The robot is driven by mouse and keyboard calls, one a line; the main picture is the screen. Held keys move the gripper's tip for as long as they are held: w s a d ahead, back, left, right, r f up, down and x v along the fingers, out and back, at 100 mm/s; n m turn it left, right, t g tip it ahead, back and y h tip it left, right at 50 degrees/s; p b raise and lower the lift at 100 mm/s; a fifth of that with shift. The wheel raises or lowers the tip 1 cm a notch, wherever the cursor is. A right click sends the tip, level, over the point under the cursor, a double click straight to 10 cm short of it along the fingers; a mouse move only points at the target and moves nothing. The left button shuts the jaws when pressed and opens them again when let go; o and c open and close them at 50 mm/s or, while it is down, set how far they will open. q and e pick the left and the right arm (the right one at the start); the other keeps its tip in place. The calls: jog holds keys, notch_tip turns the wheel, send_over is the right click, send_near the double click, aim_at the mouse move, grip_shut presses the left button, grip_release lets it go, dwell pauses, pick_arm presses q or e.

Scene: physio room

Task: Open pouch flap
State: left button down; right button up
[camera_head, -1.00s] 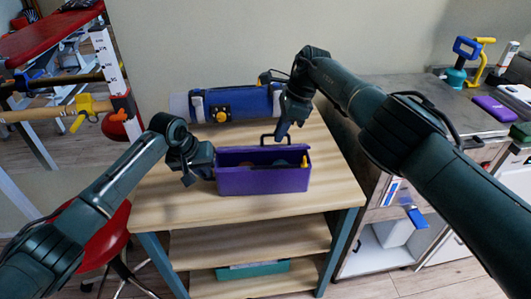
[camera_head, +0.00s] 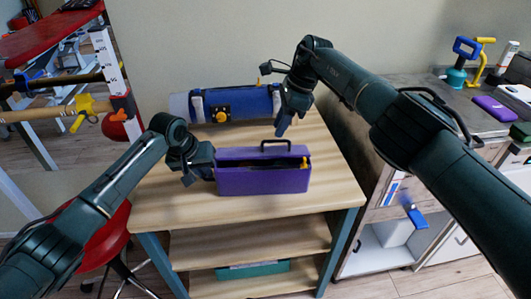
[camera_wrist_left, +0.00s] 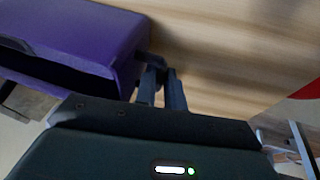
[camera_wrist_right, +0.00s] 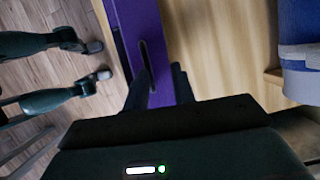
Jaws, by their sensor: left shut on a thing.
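The purple pouch (camera_head: 262,181) is box-shaped and stands upright on the wooden table. Its flap (camera_head: 240,154), with a black handle (camera_head: 275,143) on it, slopes over the back of the opening, and a dark gap shows along the front. My left gripper (camera_head: 193,177) is at the pouch's left end. In the left wrist view its fingers (camera_wrist_left: 162,88) are closed on a dark tab (camera_wrist_left: 152,63) at the pouch's end. My right gripper (camera_head: 281,131) is above and behind the flap. In the right wrist view its fingers (camera_wrist_right: 164,86) are apart, with the purple flap (camera_wrist_right: 135,35) beyond them; contact is unclear.
A blue roll (camera_head: 240,103) with white straps lies behind the pouch. The wooden table top (camera_head: 180,219) is clear in front. A cabinet (camera_head: 440,110) with tools stands to the right, and a red stool (camera_head: 100,245) to the left.

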pick_arm(q)
jog(key=shift+f, duration=0.15)
pick_arm(e)
notch_tip(320, 180, up, 7)
dwell(0.9)
pick_arm(q)
jog(key=c, duration=1.6)
grip_release()
jog(key=shift+o, duration=0.4)
jog(key=shift+r, duration=0.25)
